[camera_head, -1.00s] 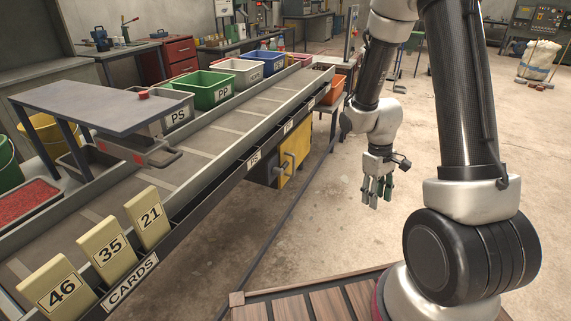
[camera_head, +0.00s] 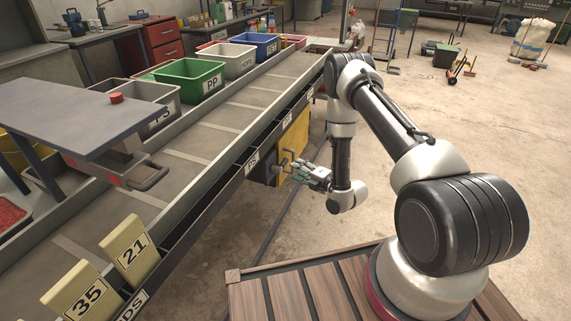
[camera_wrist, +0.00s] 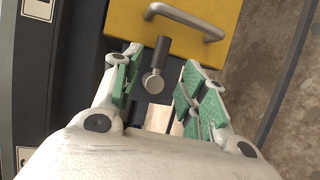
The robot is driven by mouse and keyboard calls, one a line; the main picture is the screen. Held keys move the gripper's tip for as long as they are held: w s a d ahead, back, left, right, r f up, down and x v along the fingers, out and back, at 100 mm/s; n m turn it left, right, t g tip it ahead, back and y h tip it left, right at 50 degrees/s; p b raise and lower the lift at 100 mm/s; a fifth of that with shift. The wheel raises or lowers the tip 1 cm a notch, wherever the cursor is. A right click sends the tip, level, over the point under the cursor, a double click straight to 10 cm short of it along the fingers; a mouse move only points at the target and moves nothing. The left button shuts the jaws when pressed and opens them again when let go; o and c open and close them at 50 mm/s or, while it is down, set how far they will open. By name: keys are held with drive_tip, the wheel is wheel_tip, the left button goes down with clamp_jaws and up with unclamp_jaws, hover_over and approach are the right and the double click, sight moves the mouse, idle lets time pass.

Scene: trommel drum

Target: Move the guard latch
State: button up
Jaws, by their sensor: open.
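The guard latch (camera_wrist: 155,68), a short dark grey lever with a round end, is on the yellow guard panel (camera_wrist: 190,33) in the wrist view. The panel also shows under the conveyor edge in the head view (camera_head: 297,150). My gripper (camera_wrist: 161,62) is open, with one green-padded finger on each side of the latch. I see gaps between the latch and both pads. In the head view my gripper (camera_head: 306,172) points left at the panel and partly hides the latch.
A grey bar handle (camera_wrist: 188,20) stands out from the panel beside the latch. The conveyor (camera_head: 215,130) with labelled bins runs above, its edge close to my arm.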

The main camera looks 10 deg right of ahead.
sight(280, 165)
drive_tip(key=x, duration=0.7)
drive_tip(key=shift+w+a+f, duration=0.15)
drive_tip(key=shift+w+a, duration=0.05)
drive_tip(key=shift+w, duration=0.1)
clamp_jaws()
